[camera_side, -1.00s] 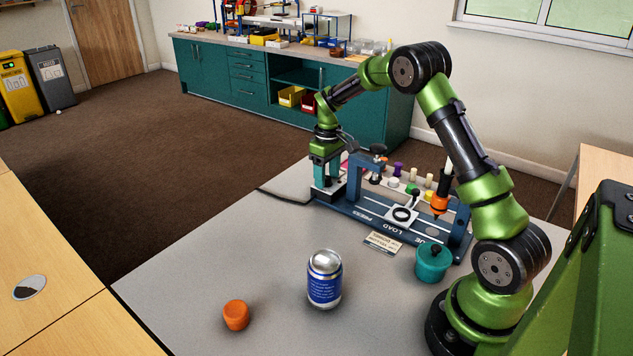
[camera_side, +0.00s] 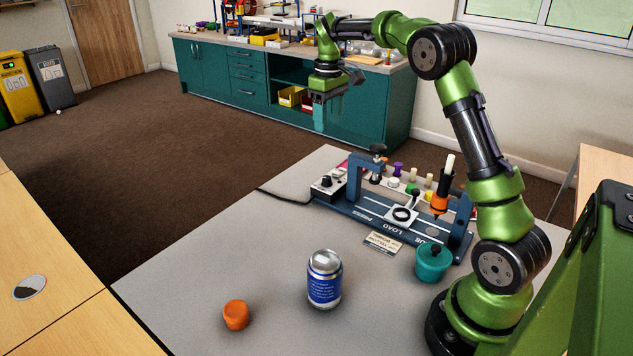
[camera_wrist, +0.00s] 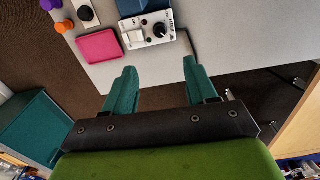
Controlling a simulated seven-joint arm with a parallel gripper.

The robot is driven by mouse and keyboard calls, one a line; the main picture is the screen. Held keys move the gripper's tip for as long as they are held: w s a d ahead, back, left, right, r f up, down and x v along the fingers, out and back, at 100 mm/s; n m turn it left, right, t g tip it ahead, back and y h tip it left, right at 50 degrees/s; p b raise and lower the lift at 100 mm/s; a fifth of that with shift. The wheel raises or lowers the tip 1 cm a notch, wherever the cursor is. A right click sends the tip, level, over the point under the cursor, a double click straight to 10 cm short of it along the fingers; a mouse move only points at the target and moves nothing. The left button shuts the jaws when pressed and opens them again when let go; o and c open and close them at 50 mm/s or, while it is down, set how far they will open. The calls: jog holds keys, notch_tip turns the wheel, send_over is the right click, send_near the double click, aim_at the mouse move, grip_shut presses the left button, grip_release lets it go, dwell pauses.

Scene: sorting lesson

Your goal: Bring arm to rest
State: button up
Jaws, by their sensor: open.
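My gripper (camera_side: 320,113) is raised in the air above the far end of the grey table (camera_side: 215,260), well clear of the press fixture (camera_side: 385,205). In the wrist view my gripper (camera_wrist: 162,80) shows two teal fingers spread apart with nothing between them. Its fingers point down in the side view. The arm reaches up and over from its base at the right front.
A blue can (camera_side: 324,280), an orange piece (camera_side: 236,315) and a teal lidded pot (camera_side: 432,263) stand on the table. A pink pad (camera_wrist: 98,46) and a control box (camera_wrist: 148,30) show in the wrist view. A teal cabinet (camera_side: 380,105) stands behind.

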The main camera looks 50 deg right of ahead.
jog(key=shift+r, duration=0.35)
jog(key=s+a+r+m+t+y, duration=0.2)
jog(key=s+a+t, duration=0.5)
jog(key=s+a, duration=1.5)
jog(key=shift+s+a+r+m, duration=0.2)
jog(key=shift+s+a+m, duration=0.1)
jog(key=shift+m, duration=0.5)
